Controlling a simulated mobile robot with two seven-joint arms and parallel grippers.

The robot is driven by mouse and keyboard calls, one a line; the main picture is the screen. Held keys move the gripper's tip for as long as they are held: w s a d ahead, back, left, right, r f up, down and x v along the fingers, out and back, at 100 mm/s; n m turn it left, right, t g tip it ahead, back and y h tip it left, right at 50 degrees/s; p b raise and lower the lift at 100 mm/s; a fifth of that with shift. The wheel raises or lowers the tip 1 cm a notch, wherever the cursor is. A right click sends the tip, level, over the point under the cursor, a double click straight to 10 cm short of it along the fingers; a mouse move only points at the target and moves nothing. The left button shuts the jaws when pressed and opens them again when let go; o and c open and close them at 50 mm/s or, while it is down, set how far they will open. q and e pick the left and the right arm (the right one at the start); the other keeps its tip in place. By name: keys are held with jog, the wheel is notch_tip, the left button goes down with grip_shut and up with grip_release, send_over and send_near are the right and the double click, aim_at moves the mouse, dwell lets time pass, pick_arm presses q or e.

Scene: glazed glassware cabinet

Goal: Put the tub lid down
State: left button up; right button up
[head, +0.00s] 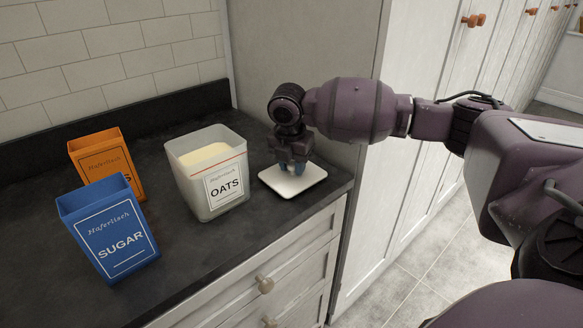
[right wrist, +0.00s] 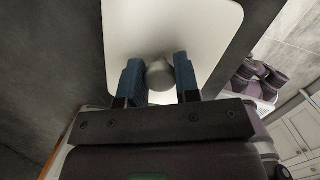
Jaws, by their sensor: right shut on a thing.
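The tub lid (head: 309,176) is a white rounded square plate, low at the right end of the dark counter, close to its front edge. Whether it touches the counter is hard to tell. My right gripper (head: 293,168) is above it, shut on its knob; in the right wrist view the blue fingers (right wrist: 158,75) stand on either side of the round grey knob (right wrist: 160,74), with the white lid (right wrist: 133,22) behind. The open OATS tub (head: 187,170), translucent with pale contents, stands just left of the lid. My left gripper is not in view.
A blue SUGAR box (head: 92,212) and an orange box (head: 88,150), both open-topped, stand on the counter (head: 185,262) at the left. A tall cabinet side (head: 335,118) rises right behind the lid. Drawers (head: 290,268) lie below the counter edge.

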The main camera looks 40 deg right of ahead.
aim_at(290, 168)
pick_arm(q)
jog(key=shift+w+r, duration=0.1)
pick_arm(e)
jog(key=shift+f, duration=0.35)
jog(key=shift+f, duration=0.1)
jog(key=o, duration=0.9)
jog(key=r, duration=0.3)
jog(key=a+r+p, duration=0.1)
jog(key=r, duration=0.3)
jog(key=r+p, duration=0.1)
jog(key=r, duration=0.2)
jog(key=shift+s+a+r, duration=0.15)
jog(key=shift+s+r, duration=0.15)
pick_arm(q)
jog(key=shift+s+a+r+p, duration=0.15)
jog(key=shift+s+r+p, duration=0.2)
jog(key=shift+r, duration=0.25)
pick_arm(e)
jog(key=shift+s+a+r, duration=0.1)
jog(key=shift+a+r, duration=0.05)
jog(key=shift+r, duration=0.6)
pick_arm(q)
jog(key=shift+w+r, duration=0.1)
